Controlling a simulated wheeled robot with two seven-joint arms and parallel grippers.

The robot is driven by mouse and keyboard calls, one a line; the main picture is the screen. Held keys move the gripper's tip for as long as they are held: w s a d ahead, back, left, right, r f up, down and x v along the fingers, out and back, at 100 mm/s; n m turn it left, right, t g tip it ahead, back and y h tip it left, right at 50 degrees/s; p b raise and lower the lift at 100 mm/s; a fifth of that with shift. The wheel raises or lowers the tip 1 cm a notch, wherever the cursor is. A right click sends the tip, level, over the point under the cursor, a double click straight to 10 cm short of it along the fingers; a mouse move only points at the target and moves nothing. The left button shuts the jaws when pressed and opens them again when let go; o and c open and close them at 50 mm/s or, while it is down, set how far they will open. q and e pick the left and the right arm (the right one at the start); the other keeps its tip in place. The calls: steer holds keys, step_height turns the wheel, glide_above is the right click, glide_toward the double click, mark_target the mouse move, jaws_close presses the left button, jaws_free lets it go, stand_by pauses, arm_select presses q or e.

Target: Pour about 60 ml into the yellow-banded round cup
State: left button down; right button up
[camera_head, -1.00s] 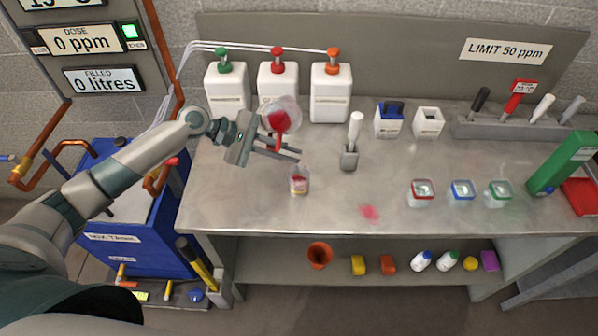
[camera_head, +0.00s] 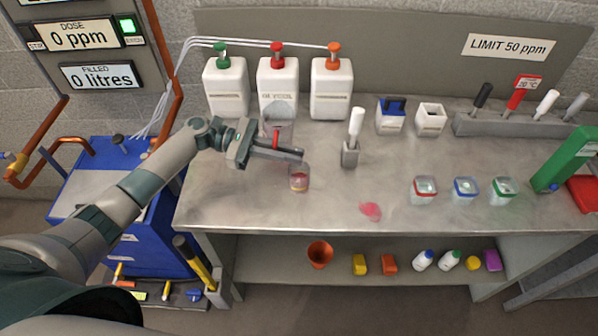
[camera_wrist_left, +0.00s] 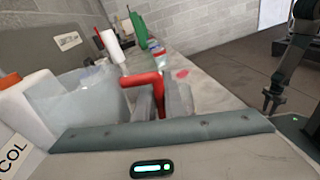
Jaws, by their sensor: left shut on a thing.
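My left gripper (camera_head: 290,153) is shut on the red handle (camera_head: 276,135) of a clear jug (camera_head: 279,108). It holds the jug above the bench, near upright, in front of the middle white bottle. In the left wrist view the jug (camera_wrist_left: 75,100) looks pale and see-through, with its red handle (camera_wrist_left: 142,79) between the fingers; its liquid level cannot be made out. A dark arm end (camera_wrist_left: 272,98), apparently my right gripper, is small in the left wrist view.
White bottles with green, red (camera_head: 277,78) and orange caps stand at the back. A white-handled tool in a grey holder (camera_head: 350,155) stands right of the cup. A pink-red patch (camera_head: 370,211) lies on the bench. Red, blue and green-rimmed cups (camera_head: 464,188) stand further right.

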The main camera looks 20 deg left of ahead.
arm_select(q)
steer(key=shift+w+a+f+n+h+b, duration=0.1)
steer(key=shift+n+h+b, duration=0.15)
steer(key=shift+n+h, duration=0.1)
steer(key=shift+w+a+f+n+h+b, duration=0.1)
steer(key=shift+n+h+b, duration=0.15)
steer(key=shift+n+h, duration=0.1)
steer(key=shift+s, duration=0.15)
stand_by(0.7)
